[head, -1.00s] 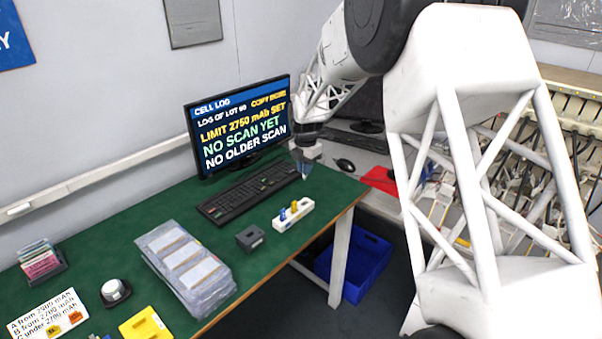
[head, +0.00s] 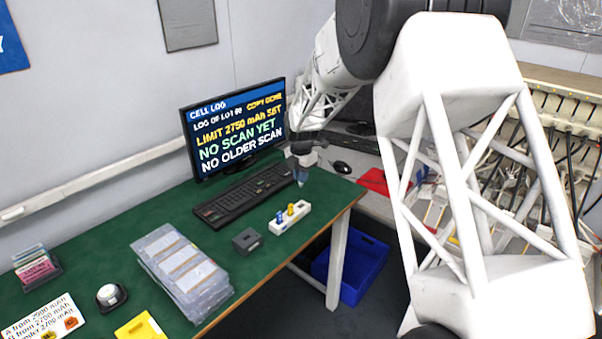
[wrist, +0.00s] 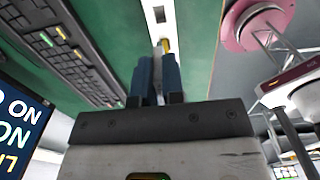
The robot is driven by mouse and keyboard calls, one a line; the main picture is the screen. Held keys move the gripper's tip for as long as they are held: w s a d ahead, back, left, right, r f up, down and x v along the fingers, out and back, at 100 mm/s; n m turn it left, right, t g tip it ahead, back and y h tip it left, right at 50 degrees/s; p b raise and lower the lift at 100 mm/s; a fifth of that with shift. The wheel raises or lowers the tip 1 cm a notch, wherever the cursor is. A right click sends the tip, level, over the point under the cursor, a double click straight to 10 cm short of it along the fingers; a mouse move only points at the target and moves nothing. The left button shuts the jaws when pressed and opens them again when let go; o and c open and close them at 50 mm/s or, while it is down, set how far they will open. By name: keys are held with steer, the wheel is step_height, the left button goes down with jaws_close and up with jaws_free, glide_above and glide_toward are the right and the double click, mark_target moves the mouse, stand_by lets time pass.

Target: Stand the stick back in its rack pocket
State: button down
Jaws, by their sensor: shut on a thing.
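The white rack (head: 290,216) lies on the green table, right of the keyboard. A blue stick (head: 280,216) and a yellow stick (head: 291,209) stand in it. My gripper (head: 301,180) is above the table, behind the rack in the head view and apart from it. In the wrist view, my blue fingers (wrist: 158,75) are shut on a slim pale thing, presumably the stick; the fingers hide most of it. The rack (wrist: 157,28) shows beyond the fingertips with a dark square pocket, and a bit of yellow (wrist: 165,46) is beside the fingertips.
The keyboard (head: 243,194) and monitor (head: 235,125) are left of my gripper. A small dark grey block (head: 247,240) sits left of the rack, and stacked clear pouches (head: 184,270) lie further left. The table's edge runs close to the rack, with a blue bin (head: 350,265) below.

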steer(key=shift+f, duration=4.85)
steer(key=c, duration=1.1)
jaws_free()
steer(key=shift+c, duration=0.2)
steer(key=shift+r, duration=0.1)
steer(key=shift+r, duration=3.75)
steer(key=shift+r, duration=0.1)
